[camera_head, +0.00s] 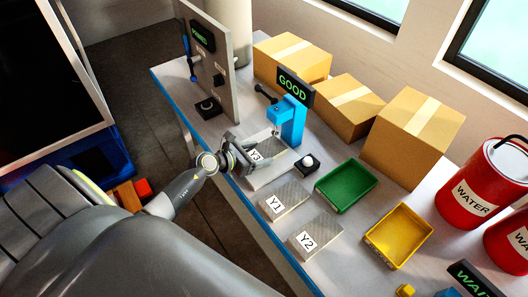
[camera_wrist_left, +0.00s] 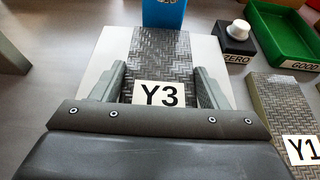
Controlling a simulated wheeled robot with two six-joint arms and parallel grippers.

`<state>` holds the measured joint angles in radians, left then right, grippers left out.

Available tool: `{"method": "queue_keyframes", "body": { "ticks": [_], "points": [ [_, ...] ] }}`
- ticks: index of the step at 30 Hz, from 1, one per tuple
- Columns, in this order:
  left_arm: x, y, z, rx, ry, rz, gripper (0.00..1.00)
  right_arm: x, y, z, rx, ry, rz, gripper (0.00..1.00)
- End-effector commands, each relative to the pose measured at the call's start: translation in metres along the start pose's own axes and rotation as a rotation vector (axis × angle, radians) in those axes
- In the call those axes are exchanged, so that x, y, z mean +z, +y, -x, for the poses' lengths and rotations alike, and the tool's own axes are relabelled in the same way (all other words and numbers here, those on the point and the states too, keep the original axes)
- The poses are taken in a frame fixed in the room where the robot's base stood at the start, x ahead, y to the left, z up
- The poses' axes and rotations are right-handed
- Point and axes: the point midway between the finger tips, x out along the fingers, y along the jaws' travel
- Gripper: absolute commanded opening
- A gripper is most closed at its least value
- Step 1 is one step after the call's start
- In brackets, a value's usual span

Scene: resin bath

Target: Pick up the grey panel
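The grey panel labelled Y3 (camera_head: 262,150) has a woven texture and lies on the white plate (camera_head: 277,174) of a blue test stand. It also shows in the left wrist view (camera_wrist_left: 161,60), running away from me between the fingers. My left gripper (camera_head: 242,158) is at the panel's near end, one finger along each long side. In the left wrist view the fingers (camera_wrist_left: 161,82) look very close to its edges; whether they press on it I cannot tell. Two similar panels, Y1 (camera_head: 286,200) and Y2 (camera_head: 317,237), lie on the table to the right. My right gripper is not in view.
The blue stand (camera_head: 292,122) with a GOOD display (camera_head: 295,88) rises behind the panel. A ZERO button (camera_head: 307,163), a green tray (camera_head: 346,186) and a yellow tray (camera_head: 398,236) are to the right. Cardboard boxes (camera_head: 414,135) and a red WATER can (camera_head: 480,185) stand behind.

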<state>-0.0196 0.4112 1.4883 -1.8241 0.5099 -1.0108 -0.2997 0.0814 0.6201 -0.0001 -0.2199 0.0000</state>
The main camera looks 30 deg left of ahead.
Motion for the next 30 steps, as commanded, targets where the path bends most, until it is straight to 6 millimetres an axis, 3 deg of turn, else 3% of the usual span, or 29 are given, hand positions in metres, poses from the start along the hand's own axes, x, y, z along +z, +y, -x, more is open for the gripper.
{"method": "queue_keyframes", "body": {
  "ticks": [1, 6, 17, 26, 27, 30],
  "points": [
    [0.000, 0.000, 0.000, 0.000, 0.000, 0.000, 0.60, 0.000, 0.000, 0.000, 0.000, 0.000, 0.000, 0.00],
    [0.000, 0.000, 0.000, 0.000, -0.001, 0.000, 0.40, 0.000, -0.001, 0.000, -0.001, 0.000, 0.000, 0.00],
    [0.006, 0.000, 0.003, -0.001, -0.002, -0.001, 0.39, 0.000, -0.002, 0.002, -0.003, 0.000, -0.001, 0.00],
    [0.037, 0.001, 0.015, 0.001, -0.002, -0.004, 0.39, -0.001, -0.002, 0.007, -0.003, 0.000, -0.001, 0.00],
    [0.024, 0.001, 0.024, 0.002, 0.004, -0.002, 0.39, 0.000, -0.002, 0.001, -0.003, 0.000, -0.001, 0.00],
    [0.015, 0.000, 0.044, 0.000, 0.005, -0.002, 0.39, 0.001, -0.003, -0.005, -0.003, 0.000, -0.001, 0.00]
  ]
}}
